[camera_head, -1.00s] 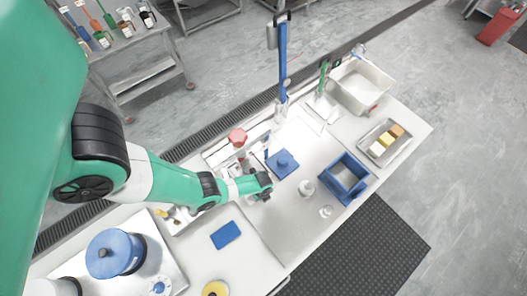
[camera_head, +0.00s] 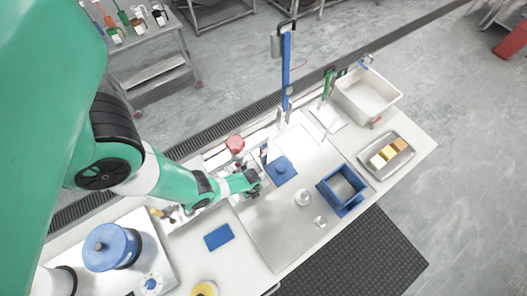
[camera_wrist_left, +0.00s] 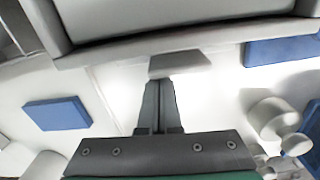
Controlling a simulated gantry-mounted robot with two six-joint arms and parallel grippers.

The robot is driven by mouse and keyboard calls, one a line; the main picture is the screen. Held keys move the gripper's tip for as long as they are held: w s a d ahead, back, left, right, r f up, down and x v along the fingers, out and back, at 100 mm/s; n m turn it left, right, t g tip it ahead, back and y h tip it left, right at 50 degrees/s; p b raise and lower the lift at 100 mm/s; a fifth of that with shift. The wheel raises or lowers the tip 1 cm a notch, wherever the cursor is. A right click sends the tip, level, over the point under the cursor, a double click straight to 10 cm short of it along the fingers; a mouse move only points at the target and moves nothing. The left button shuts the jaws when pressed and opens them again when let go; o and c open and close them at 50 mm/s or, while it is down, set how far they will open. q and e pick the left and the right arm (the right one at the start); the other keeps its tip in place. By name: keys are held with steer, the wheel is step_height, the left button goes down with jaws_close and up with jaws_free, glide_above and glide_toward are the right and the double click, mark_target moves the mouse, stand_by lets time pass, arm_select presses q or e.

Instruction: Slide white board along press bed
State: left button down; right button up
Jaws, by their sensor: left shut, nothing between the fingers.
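My left gripper (camera_head: 256,188) is low over the bench, close to the press with the red knob (camera_head: 235,144). In the left wrist view its fingers (camera_wrist_left: 160,82) are together with nothing between them. A wide grey body (camera_wrist_left: 180,20) fills the top of that view. I cannot clearly pick out the white board from the pale surfaces; the arm and gripper hide part of the press bed. My right gripper is not in view.
The grey mat between is mostly clear.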

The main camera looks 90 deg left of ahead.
arm_select(q)
step_height(320, 180, up, 8)
steer(key=p, duration=0.6)
steer(key=shift+f, duration=0.2)
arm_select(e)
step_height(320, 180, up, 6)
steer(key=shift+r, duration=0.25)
